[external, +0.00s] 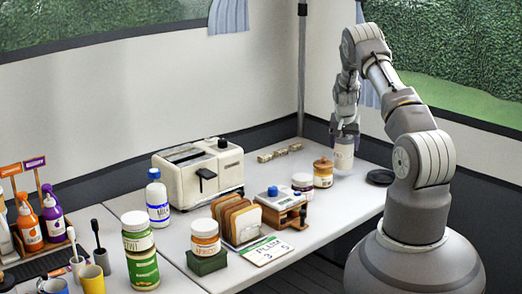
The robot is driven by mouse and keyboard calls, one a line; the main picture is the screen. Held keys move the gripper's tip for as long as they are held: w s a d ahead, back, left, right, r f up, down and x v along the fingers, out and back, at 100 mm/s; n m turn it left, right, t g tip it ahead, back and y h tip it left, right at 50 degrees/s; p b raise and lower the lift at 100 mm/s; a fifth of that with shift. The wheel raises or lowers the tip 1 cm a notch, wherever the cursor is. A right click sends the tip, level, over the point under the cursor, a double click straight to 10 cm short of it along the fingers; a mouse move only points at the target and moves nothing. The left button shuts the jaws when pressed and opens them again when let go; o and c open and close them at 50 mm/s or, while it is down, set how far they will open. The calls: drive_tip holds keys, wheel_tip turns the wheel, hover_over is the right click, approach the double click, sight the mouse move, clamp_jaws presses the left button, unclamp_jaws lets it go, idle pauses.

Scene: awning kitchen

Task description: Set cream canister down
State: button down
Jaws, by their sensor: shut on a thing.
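The cream canister (343,158) is a small upright pale cylinder near the right end of the white table. My gripper (345,139) points down and is shut on the canister's upper part. The canister's base looks at or just above the tabletop; I cannot tell whether it touches. The fingers partly cover its top.
A toaster (199,170) and small blocks (279,153) are farther left. Bare tabletop (352,191) lies in front.

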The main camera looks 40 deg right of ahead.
sight(344, 151)
drive_tip(key=shift+w+d+f, duration=0.1)
drive_tip(key=shift+w+d, duration=0.05)
drive_tip(key=shift+w, duration=0.1)
drive_tip(key=shift+f+b, duration=0.8)
drive_tip(key=shift+f, duration=0.8)
drive_tip(key=shift+f, duration=0.15)
unclamp_jaws()
drive_tip(key=shift+r, duration=0.3)
drive_tip(key=p+v, duration=0.3)
drive_tip(key=v, duration=0.8)
drive_tip(key=shift+s+a+r+p, duration=0.25)
drive_tip(key=shift+a+r+p, duration=0.05)
drive_tip(key=shift+p, duration=0.05)
drive_tip(key=shift+w, duration=0.1)
